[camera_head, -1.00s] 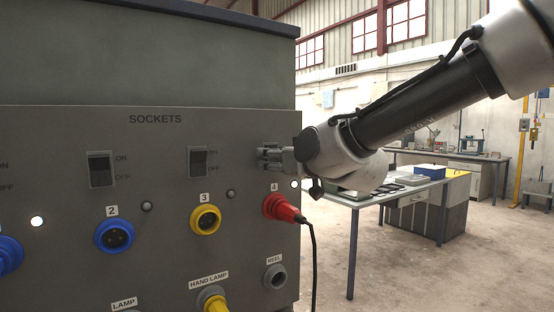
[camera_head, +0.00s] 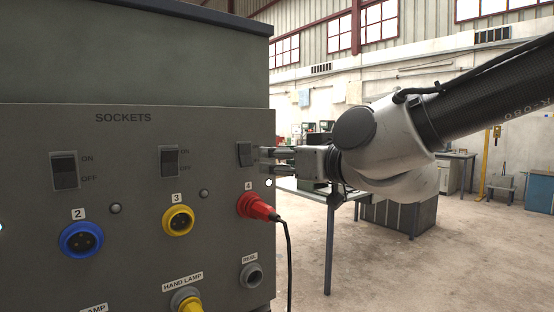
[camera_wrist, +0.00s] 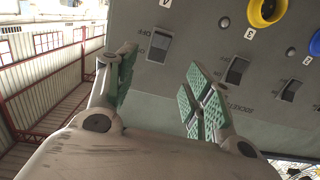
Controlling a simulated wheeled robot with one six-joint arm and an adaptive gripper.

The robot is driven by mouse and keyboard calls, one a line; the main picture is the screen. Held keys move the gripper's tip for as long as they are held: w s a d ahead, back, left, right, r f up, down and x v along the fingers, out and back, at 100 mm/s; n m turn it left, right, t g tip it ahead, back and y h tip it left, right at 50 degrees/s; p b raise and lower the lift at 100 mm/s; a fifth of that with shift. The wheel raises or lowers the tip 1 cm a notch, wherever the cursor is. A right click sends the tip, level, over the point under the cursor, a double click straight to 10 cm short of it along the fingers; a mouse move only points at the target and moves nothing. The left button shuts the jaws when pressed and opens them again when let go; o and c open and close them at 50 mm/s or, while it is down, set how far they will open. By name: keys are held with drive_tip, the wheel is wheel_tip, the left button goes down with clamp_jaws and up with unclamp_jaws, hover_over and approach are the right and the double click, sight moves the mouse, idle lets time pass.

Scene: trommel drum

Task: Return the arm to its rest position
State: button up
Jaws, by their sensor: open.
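My gripper (camera_head: 266,160) is open and empty at the right edge of the grey socket panel (camera_head: 130,140). Its fingertips are just right of the switch above socket 4 (camera_head: 244,154); I cannot tell whether they touch the panel. In the wrist view my gripper (camera_wrist: 162,80) has its green-padded fingers spread, with that switch (camera_wrist: 160,44) showing between them. My forearm stretches to the upper right in the head view.
A red plug (camera_head: 258,207) with a hanging black cable sits in socket 4, below my gripper. A blue socket (camera_head: 81,239) and a yellow socket (camera_head: 178,220) are to its left. A workbench (camera_head: 312,193) stands behind my wrist. Open floor lies at right.

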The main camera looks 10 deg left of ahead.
drive_tip(key=s+d+f+g+h, duration=0.2)
drive_tip(key=s+d+f+g, duration=0.1)
drive_tip(key=f, duration=0.4)
drive_tip(key=s+d+f+g+h, duration=0.2)
drive_tip(key=s+d+f+g, duration=0.2)
drive_tip(key=f, duration=0.3)
drive_tip(key=s+d+f+m+h, duration=0.1)
drive_tip(key=s+d+m+h, duration=0.1)
drive_tip(key=d, duration=1.1)
drive_tip(key=s+d+f+m+h, duration=0.1)
drive_tip(key=s+d+m+h, duration=0.2)
drive_tip(key=d, duration=1.1)
drive_tip(key=s+d+f+m+h, duration=0.2)
drive_tip(key=d+m+h, duration=0.2)
drive_tip(key=d, duration=0.9)
drive_tip(key=shift+s+d+m, duration=0.2)
drive_tip(key=shift+m, duration=0.3)
